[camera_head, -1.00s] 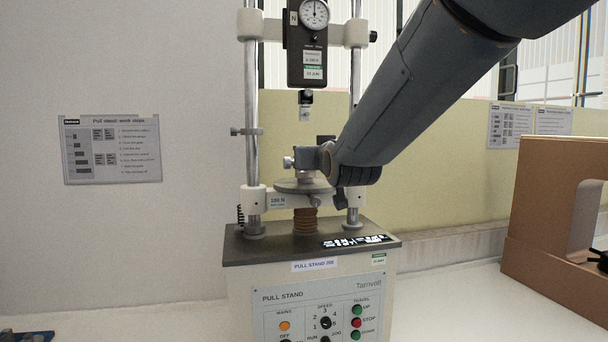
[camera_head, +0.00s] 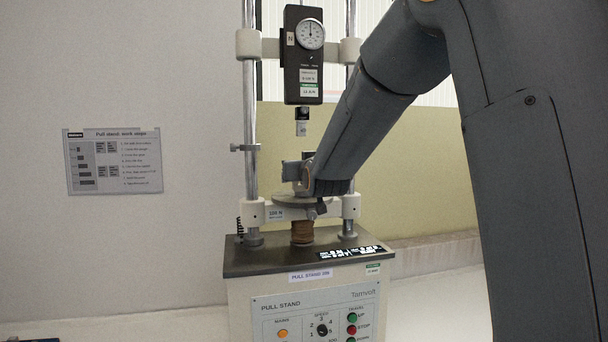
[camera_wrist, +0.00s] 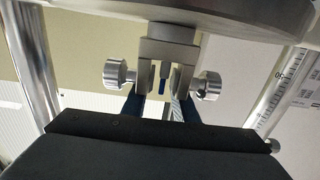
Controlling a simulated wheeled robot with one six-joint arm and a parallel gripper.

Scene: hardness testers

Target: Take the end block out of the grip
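The lower grip (camera_wrist: 172,42) of the pull stand shows in the wrist view, with two metal jaws fixed to a round plate (camera_wrist: 190,12) and a knurled thumbscrew on each side. A small blue piece (camera_wrist: 162,79) shows in the slot between the jaws; I cannot tell whether it is the end block. My gripper (camera_wrist: 156,104) has its two dark blue fingers apart, just past the jaw ends, with one ridged grey pad visible. I see nothing held between them. In the head view my wrist hides most of the grip, above the round plate (camera_head: 290,201).
The pull stand (camera_head: 245,262) has two upright columns (camera_head: 250,110) close beside my arm. A force gauge (camera_head: 303,70) with a small upper grip (camera_head: 302,122) hangs above. A control panel (camera_head: 300,305) faces front.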

